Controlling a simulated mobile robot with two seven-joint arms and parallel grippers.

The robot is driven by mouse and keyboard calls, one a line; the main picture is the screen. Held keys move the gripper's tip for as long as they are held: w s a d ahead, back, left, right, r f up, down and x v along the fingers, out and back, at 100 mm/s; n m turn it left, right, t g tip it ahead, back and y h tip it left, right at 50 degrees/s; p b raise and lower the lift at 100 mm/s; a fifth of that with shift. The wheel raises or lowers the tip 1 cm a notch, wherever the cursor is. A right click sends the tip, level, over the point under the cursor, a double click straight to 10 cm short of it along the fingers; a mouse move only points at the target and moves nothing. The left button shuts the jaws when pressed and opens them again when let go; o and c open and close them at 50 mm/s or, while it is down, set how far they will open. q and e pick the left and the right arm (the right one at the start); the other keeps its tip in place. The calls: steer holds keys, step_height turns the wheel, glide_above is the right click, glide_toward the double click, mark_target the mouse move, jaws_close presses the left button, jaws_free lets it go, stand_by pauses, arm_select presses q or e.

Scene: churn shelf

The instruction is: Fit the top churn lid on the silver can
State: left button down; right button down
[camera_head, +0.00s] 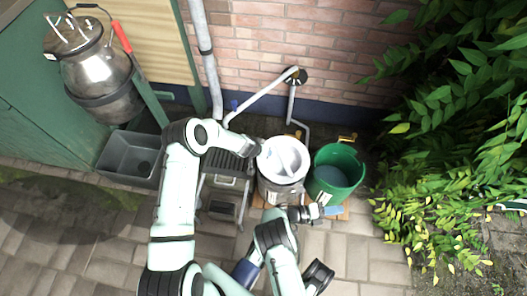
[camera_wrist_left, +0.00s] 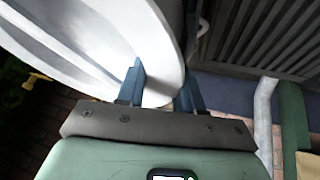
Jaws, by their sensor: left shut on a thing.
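A pale round lid (camera_head: 270,160) with a bar across its face appears over the silver can (camera_head: 277,192) in the head view. Its white rim (camera_wrist_left: 165,40) fills the upper left of the left wrist view. My left gripper (camera_wrist_left: 160,85) is shut on this rim, with one blue finger on each side. In the head view the left gripper (camera_head: 256,148) meets the lid's left edge. The lid covers the can's mouth, so I cannot tell whether they touch. My right gripper (camera_head: 333,211) is in front of the can, with its blue fingertips pointing right; their gap is unclear.
A green bucket (camera_head: 322,190) stands right of the can. A pipe and taps run along the brick wall (camera_head: 260,45) behind. A slatted grey stand is left of the can. A metal churn (camera_head: 100,70) is at upper left, above a grey basin (camera_head: 120,150). Leafy bushes fill the right.

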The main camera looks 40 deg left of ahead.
arm_select(q)
steer(key=shift+s+a+f, duration=0.1)
steer(key=shift+s+f, duration=0.2)
steer(key=shift+f, duration=0.45)
steer(key=shift+s+a+f, duration=0.1)
steer(key=shift+s+f, duration=0.15)
steer(key=shift+f, duration=0.45)
steer(key=c, duration=0.7)
jaws_free()
steer(key=shift+c, duration=0.2)
steer(key=shift+f, duration=0.1)
steer(key=shift+s+a+r, duration=0.1)
steer(key=shift+r, duration=0.3)
steer(key=shift+o, duration=0.5)
steer(key=w+d+r+p+v, duration=0.1)
steer(key=p+v, duration=0.4)
steer(key=v, duration=0.8)
steer(key=shift+w+a+r+p, duration=0.2)
steer(key=shift+w+p, duration=0.2)
steer(key=shift+w, duration=0.15)
